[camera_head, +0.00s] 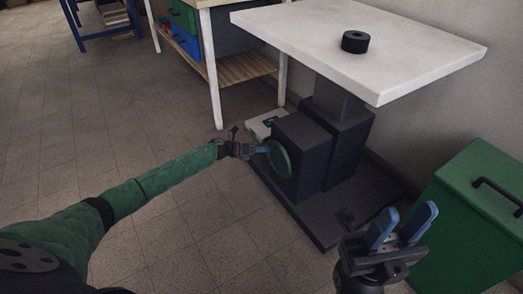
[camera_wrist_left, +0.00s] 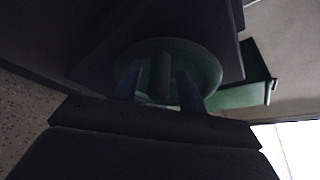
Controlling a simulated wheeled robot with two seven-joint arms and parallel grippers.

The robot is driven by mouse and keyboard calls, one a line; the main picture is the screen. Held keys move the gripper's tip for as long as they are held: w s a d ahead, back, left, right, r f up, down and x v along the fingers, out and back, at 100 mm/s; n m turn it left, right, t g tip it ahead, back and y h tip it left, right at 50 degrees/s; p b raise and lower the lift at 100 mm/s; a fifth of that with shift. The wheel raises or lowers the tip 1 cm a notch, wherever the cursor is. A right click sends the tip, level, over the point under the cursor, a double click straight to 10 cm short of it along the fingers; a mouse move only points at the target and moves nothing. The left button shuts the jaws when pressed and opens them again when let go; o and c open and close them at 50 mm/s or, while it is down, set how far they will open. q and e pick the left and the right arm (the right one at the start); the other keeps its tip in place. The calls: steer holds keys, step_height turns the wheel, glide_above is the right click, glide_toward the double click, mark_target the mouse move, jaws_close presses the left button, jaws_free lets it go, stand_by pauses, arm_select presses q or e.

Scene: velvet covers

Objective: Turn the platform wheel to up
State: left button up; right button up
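The platform wheel (camera_head: 279,160) is a green disc on the side of the dark lift base (camera_head: 301,150), under the white platform (camera_head: 350,40). My left gripper (camera_head: 264,149) is at the wheel's near side. In the left wrist view the wheel (camera_wrist_left: 205,66) fills the middle, with a green upright handle (camera_wrist_left: 160,74) on its face. My left gripper's blue fingers (camera_wrist_left: 158,88) are apart on either side of that handle, with gaps visible. Contact with the wheel cannot be told. My right gripper (camera_head: 402,226) is open and empty at the lower right, away from the wheel.
A black ring-shaped object (camera_head: 355,41) sits on the white platform. A green bin (camera_head: 470,215) with a dark handle stands at the right. A workbench (camera_head: 213,60) with a wooden shelf is behind. The tiled floor at left is free.

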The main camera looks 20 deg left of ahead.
arm_select(q)
steer(key=shift+a, duration=0.15)
steer(key=p+v, duration=0.1)
steer(key=v, duration=0.6)
steer(key=shift+s+a+p, duration=0.2)
steer(key=shift+p, duration=0.15)
